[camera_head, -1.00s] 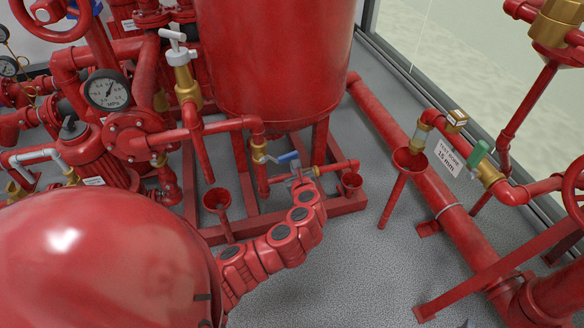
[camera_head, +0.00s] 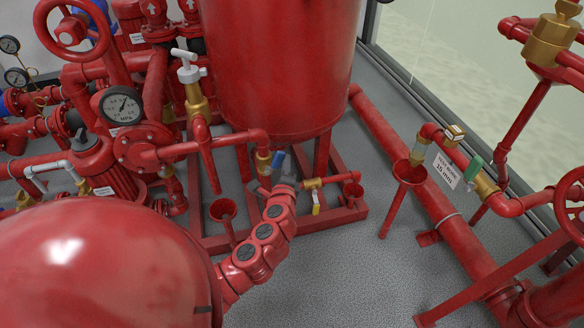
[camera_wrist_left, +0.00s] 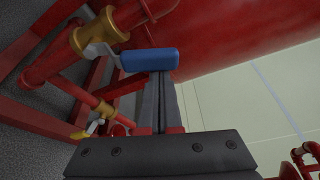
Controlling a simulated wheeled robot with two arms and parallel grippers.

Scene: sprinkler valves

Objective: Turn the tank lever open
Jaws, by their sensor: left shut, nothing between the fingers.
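The blue-handled lever (camera_head: 278,160) sits on a brass valve (camera_head: 263,162) on the pipe below the red tank (camera_head: 280,70). In the head view its handle points up and to the right. My left gripper (camera_head: 283,183) is just below and beside the handle, shut and empty. In the left wrist view the blue handle (camera_wrist_left: 150,60) lies across the tips of my shut fingers (camera_wrist_left: 160,95); I cannot tell whether they touch it. A second, yellow-handled lever (camera_head: 316,204) hangs down from a pipe to the right. My right gripper is not in view.
Red funnels (camera_head: 223,210) stand left and right of my arm. The red frame (camera_head: 335,215) runs under the tank. A green-handled valve (camera_head: 473,168) and a large pipe (camera_head: 440,200) are at the right. Grey floor (camera_head: 350,270) is free in front.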

